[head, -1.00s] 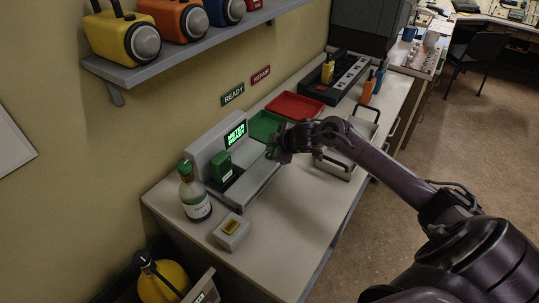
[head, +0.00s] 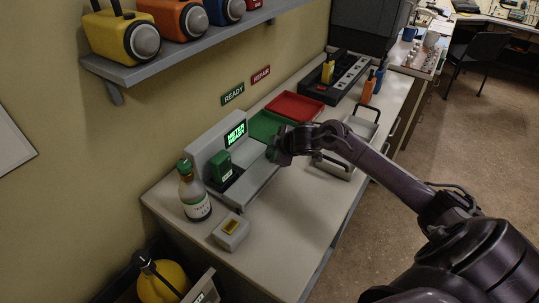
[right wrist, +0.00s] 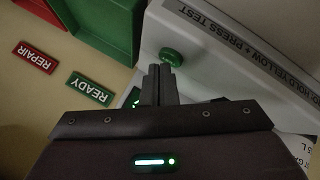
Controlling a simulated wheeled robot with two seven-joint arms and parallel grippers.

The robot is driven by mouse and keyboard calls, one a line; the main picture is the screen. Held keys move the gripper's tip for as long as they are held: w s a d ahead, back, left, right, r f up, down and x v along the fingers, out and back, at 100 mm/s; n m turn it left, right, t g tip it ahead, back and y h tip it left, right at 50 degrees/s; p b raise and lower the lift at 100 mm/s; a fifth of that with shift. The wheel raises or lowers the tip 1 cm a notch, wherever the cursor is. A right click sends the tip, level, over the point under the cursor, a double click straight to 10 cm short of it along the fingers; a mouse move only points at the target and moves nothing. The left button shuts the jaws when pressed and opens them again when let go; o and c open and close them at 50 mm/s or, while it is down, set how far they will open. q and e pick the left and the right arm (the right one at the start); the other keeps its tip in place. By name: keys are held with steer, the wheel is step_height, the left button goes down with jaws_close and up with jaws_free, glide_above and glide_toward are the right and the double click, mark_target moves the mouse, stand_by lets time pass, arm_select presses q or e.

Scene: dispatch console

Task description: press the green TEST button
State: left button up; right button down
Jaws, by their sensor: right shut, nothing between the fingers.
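The green TEST button (right wrist: 172,57) is a round knob on the pale grey test meter, beside a label strip reading "HOLD YELLOW + PRESS TEST" (right wrist: 235,50). My right gripper (right wrist: 159,68) is shut and empty, its fingertips just beside the button in the right wrist view. I cannot tell whether they touch. The meter's screen (head: 236,134) reads "METER READY" in green. My left gripper is not in view.
A green handheld unit (head: 221,167) stands in the meter. A bottle (head: 193,196) and a small box with a yellow top (head: 231,232) are in front. Green (head: 265,125) and red trays (head: 296,106) lie behind. The front table surface (head: 285,232) is clear.

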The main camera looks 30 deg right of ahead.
steer(key=shift+f, duration=0.3)
stand_by(0.4)
steer(key=shift+r, duration=0.1)
steer(key=shift+r+p, duration=0.75)
steer(key=shift+p, duration=0.05)
step_height(320, 180, up, 5)
steer(key=p, duration=0.5)
steer(key=shift+r, duration=0.1)
stand_by(0.6)
